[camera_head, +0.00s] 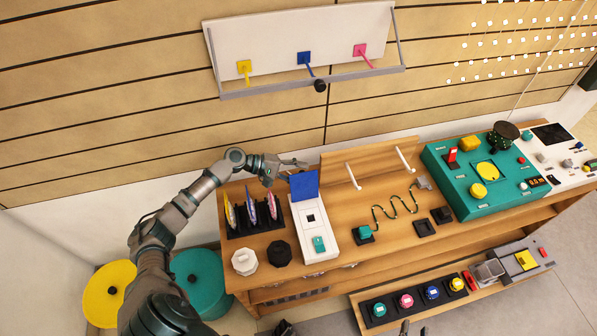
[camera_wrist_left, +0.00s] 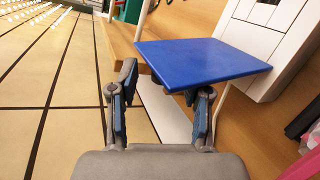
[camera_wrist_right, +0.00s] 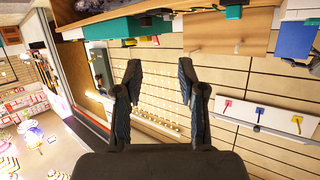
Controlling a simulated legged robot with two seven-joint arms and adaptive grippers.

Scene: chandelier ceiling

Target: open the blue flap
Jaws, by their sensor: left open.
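The blue flap (camera_head: 304,185) is at the back end of a white box (camera_head: 317,245) on the wooden bench. It stands raised, and the box's top with a small dark square in front of it is uncovered. My left gripper (camera_head: 294,168) is just behind the flap's upper left side. In the left wrist view the flap (camera_wrist_left: 200,62) lies beyond and partly over the fingers of the open left gripper (camera_wrist_left: 160,85); I cannot tell whether they touch. My right gripper (camera_wrist_right: 158,75) is open and empty in the right wrist view, away from the flap.
Colourful discs in a black rack (camera_head: 254,226) stand left of the box, with white and black knobs in front. A teal cube (camera_head: 365,232) and a wavy wire are to its right. A teal control panel (camera_head: 478,175) is further right. A wall shelf (camera_head: 312,84) hangs above.

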